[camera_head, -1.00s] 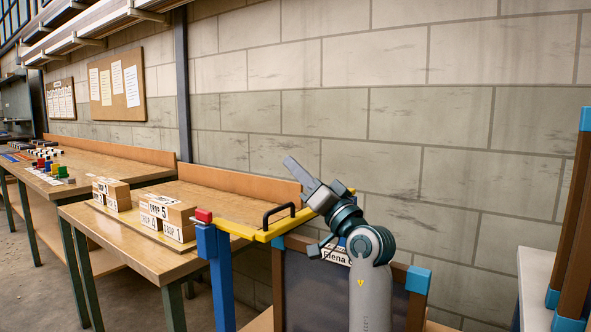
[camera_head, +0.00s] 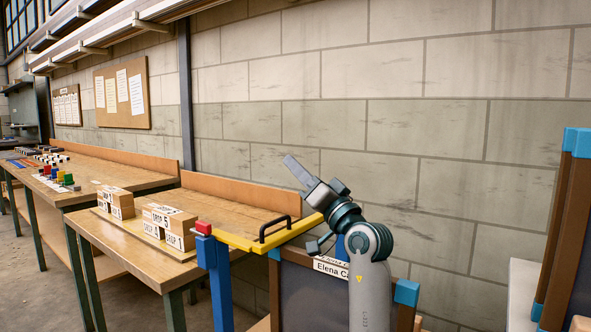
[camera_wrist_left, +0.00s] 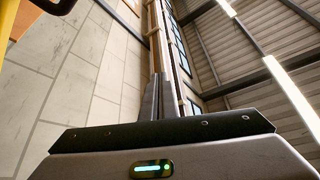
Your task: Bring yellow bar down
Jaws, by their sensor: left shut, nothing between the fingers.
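The yellow bar (camera_head: 240,241) lies roughly level in the head view, with a black handle (camera_head: 274,229) on top. Its left end, with a red block (camera_head: 203,227), is at the top of a blue post (camera_head: 216,280). Its right end runs behind my left arm. My left gripper (camera_head: 291,164) is shut and empty, pointing up and left, above and apart from the handle. The shut fingers also show in the left wrist view (camera_wrist_left: 158,97), pointing toward the ceiling. A yellow edge shows at the upper left there. My right gripper is out of view.
A wooden workbench (camera_head: 110,235) with labelled boxes (camera_head: 170,227) stands to the left. A brown frame with blue corners (camera_head: 407,292) and a name label stands below my arm. Another such frame (camera_head: 577,143) is at the right. A block wall is behind.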

